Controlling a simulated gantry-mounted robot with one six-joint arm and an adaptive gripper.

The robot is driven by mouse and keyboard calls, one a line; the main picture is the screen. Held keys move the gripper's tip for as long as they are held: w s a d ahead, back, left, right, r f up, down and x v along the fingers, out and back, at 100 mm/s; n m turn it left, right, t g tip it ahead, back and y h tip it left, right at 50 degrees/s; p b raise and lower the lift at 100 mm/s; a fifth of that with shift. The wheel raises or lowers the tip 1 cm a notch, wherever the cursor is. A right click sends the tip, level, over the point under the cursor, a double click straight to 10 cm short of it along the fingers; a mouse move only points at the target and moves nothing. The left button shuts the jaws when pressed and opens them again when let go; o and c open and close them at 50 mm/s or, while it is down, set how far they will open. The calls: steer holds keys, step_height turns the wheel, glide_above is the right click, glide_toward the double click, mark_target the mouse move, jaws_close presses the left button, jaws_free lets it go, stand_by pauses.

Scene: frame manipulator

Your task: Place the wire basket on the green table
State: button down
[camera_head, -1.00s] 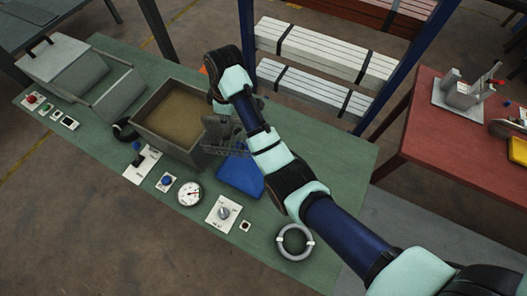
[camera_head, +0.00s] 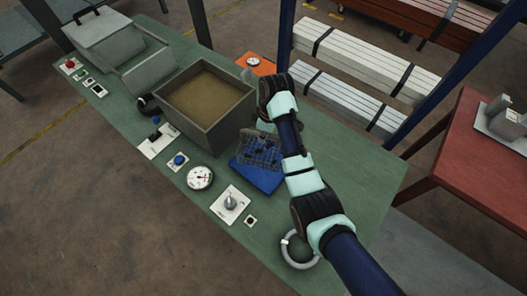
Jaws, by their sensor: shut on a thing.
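The wire basket (camera_head: 258,150) is a small grey mesh basket over the blue flat piece (camera_head: 258,177) on the green table (camera_head: 345,160). I cannot tell whether it touches the blue piece or hangs just above it. My gripper (camera_head: 268,126) is shut on the basket at its far side, and my wrist hides most of the fingers. My arm reaches in from the lower right.
A large grey bin (camera_head: 205,105) with brown contents stands just left of the basket. A dial gauge (camera_head: 200,178) and a knob panel (camera_head: 231,203) lie along the front edge. A grey ring (camera_head: 300,262) lies near my arm. Free green surface lies to the right.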

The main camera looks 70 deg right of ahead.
glide_above(262, 152)
steer(key=shift+s+f+b, duration=0.15)
steer(key=shift+f, duration=1.8)
steer(key=shift+s+f+b, duration=0.15)
steer(key=shift+f, duration=1.85)
steer(key=c, duration=1.1)
jaws_free()
steer(key=r, duration=0.4)
steer(key=s+r+p, duration=0.1)
steer(key=r, duration=0.7)
steer(key=shift+s, duration=0.35)
